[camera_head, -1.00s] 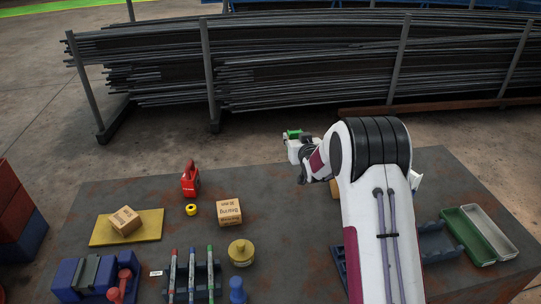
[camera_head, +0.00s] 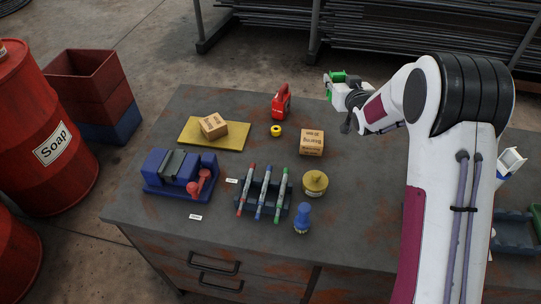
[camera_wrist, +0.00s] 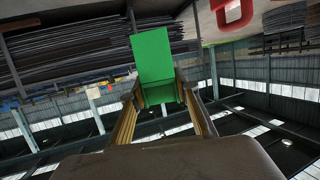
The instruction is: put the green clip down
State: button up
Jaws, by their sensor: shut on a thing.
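The green clip (camera_wrist: 153,55) is a bright green piece standing out beyond my finger ends in the wrist view. My gripper (camera_wrist: 163,97) is shut on it, one finger on each side of its lower part. In the head view the clip (camera_head: 338,76) shows small and green at the end of my gripper (camera_head: 340,88), above the far edge of the workbench. Nothing else touches the clip. The grey, rust-marked workbench top (camera_head: 240,105) lies below and in front.
A pen rack (camera_head: 263,193), blue device (camera_head: 180,175) and yellow board (camera_head: 236,136) with another box are further left. Bench between them is clear.

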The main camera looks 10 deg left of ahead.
jog(key=s+a+f+n+g+y, duration=0.1)
jog(key=s+a+n+g+y, duration=0.2)
jog(key=s+a, duration=1.4)
jog(key=n+y, duration=0.2)
jog(key=y, duration=0.1)
jog(key=shift+s+f+n+g, duration=0.15)
jog(key=shift+f+n+g, duration=0.15)
notch_tip(320, 180, down, 6)
jog(key=shift+f, duration=0.2)
jog(key=shift+f, duration=1.8)
jog(key=shift+f, duration=0.15)
